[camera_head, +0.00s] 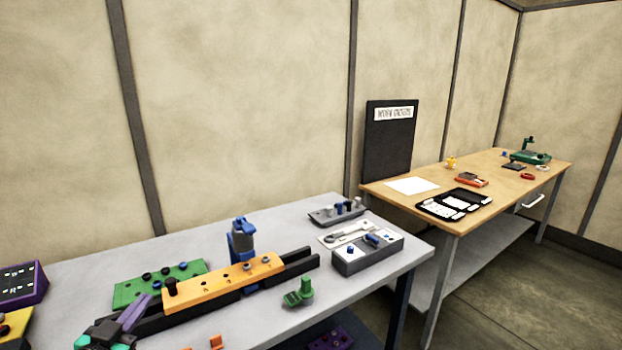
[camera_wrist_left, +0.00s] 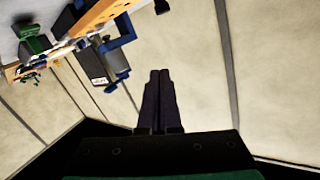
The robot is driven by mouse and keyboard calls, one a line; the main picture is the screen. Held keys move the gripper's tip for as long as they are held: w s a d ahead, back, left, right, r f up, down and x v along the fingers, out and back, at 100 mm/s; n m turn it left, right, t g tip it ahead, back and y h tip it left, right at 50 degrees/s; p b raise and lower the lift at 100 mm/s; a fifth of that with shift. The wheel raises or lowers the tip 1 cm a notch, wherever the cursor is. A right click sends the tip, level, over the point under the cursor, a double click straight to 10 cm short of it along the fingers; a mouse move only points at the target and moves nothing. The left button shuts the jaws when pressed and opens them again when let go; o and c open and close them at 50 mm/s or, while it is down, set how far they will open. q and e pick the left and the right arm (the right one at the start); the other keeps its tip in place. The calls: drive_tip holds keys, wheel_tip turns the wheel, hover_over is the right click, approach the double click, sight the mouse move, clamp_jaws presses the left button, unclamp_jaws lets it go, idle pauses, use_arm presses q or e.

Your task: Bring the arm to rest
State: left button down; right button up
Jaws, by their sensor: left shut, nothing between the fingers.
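My left gripper (camera_head: 146,299) comes in at the lower left of the head view, with purple fingers and a dark green and black body. It is in front of the left end of the black rail (camera_head: 150,322) and the orange bar (camera_head: 222,283). In the left wrist view its two dark fingers (camera_wrist_left: 160,74) lie side by side, shut and empty, with the wall behind them. No object is seen touching the fingers. My right gripper is not in view.
The grey table (camera_head: 70,262) holds a green plate (camera_head: 190,271), a blue clamp (camera_head: 242,240), a green part (camera_head: 299,292), a grey box (camera_head: 368,262) and a purple box (camera_head: 22,284). A wooden table (camera_head: 480,228) stands at right. The grey table's back left is bare.

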use_arm(q)
drive_tip(key=s+d+f+n+g+y, duration=0.25)
drive_tip(key=s+f+g, duration=0.6)
drive_tip(key=f, duration=0.65)
drive_tip(key=s+d+f+m+g+h, duration=0.25)
drive_tip(key=s+d+f+g, duration=0.25)
drive_tip(key=s+d, duration=0.5)
drive_tip(key=s+a+f+g, duration=0.1)
drive_tip(key=s+f, duration=0.1)
drive_tip(key=f, duration=1.1)
drive_tip(key=s+a+f, duration=0.1)
drive_tip(key=s+f, duration=0.2)
drive_tip(key=f, duration=1)
drive_tip(key=s+a+f+g, duration=0.1)
drive_tip(key=s+a+f, duration=0.1)
drive_tip(key=s+f, duration=1)
drive_tip(key=s, duration=0.3)
drive_tip(key=shift+s+a+h, duration=0.15)
drive_tip(key=shift+h, duration=0.15)
